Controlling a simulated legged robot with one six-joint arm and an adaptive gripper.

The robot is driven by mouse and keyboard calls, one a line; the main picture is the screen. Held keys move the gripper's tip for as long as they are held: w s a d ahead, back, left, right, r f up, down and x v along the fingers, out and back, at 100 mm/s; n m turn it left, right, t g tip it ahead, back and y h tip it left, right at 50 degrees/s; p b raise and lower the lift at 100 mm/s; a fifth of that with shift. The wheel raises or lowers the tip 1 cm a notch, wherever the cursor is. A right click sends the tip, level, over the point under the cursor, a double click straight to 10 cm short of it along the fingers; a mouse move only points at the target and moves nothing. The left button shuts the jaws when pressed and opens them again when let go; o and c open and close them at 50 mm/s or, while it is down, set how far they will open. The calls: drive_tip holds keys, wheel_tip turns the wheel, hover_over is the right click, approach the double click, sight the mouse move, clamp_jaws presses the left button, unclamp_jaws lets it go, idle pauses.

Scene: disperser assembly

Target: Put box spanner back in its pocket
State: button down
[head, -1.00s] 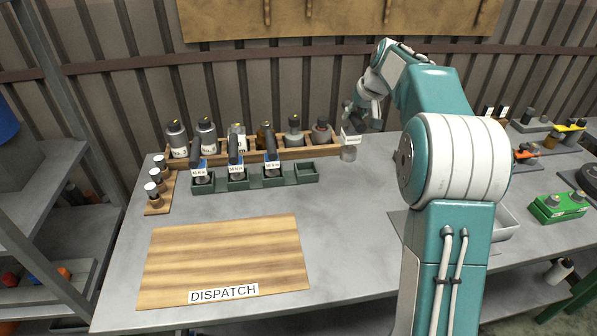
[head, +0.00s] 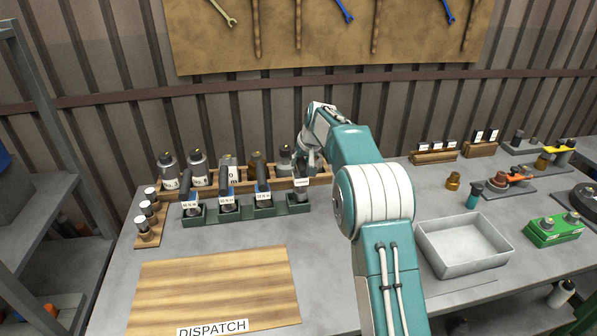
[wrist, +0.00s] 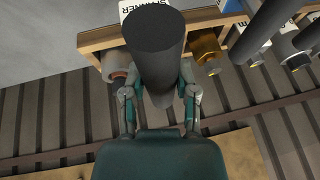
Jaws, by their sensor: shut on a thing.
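My gripper (head: 309,160) is shut on the box spanner. In the wrist view the spanner's dark round handle (wrist: 155,45) stands between the two fingers (wrist: 158,95), with a white lettered label behind it. In the head view the spanner's white label (head: 301,183) shows just below my gripper, at the right end of the green pocket rack (head: 265,212). The spanner is roughly upright over the right-end pocket. I cannot tell how deep its lower end is in it. The three other pockets hold labelled tools with dark handles (head: 226,185).
A wooden rack of bottles (head: 198,168) stands right behind the pocket rack. Small capped jars (head: 146,209) stand at its left. The wooden DISPATCH board (head: 212,290) lies in front. A grey tray (head: 463,262) is at the right. Bare bench lies between board and pocket rack.

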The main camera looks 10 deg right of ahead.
sight(298, 174)
drive_tip(key=f, duration=0.3)
drive_tip(key=shift+w+a+f, duration=0.15)
drive_tip(key=shift+a+f, duration=0.05)
drive_tip(key=shift+a, duration=0.45)
drive_tip(key=shift+c, duration=1.9)
unclamp_jaws()
drive_tip(key=shift+d+f, duration=0.15)
drive_tip(key=shift+d, duration=0.2)
